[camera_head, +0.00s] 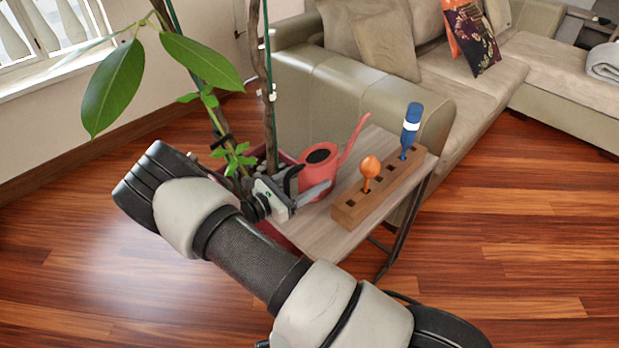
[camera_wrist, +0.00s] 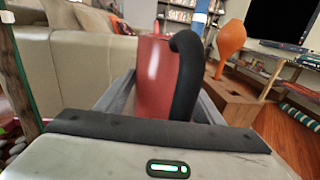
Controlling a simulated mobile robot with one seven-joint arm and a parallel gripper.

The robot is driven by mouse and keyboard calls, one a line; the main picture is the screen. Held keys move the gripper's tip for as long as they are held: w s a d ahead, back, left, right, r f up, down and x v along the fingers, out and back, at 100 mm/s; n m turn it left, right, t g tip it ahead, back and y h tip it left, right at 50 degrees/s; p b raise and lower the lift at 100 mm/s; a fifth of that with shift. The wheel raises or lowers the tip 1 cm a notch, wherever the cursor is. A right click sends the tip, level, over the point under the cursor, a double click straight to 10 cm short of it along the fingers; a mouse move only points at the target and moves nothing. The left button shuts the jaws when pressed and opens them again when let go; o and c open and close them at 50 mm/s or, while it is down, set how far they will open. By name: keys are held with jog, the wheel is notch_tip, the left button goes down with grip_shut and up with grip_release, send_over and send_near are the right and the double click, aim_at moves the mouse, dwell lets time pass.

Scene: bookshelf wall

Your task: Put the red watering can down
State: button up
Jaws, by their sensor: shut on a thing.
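The red watering can (camera_head: 317,160) has a long spout pointing up and to the right and a black handle. It is upright at the left part of a small side table (camera_head: 313,231). I cannot tell whether its base touches the tabletop. My gripper (camera_head: 301,191) is at the can's near left side, shut on it. In the wrist view the can's red body (camera_wrist: 156,80) and black handle (camera_wrist: 187,75) stand between the grey fingers. The lower part of the can is hidden by my gripper.
A wooden block with holes (camera_head: 350,212) holds an orange tool (camera_head: 369,168) and a blue tool (camera_head: 411,125) on the table's right side. A potted plant (camera_head: 200,60) stands close left. A sofa (camera_head: 345,95) is behind. Bare tabletop lies in front of the can.

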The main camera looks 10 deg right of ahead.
jog(key=o, duration=1.1)
jog(key=shift+f, duration=0.15)
jog(key=shift+o, duration=0.2)
jog(key=shift+a+r, duration=0.15)
jog(key=shift+r, duration=0.1)
jog(key=p+v, duration=0.1)
jog(key=v, duration=1)
jog(key=shift+s+a+p, duration=0.25)
jog(key=shift+a+p, duration=0.05)
jog(key=shift+p, duration=0.05)
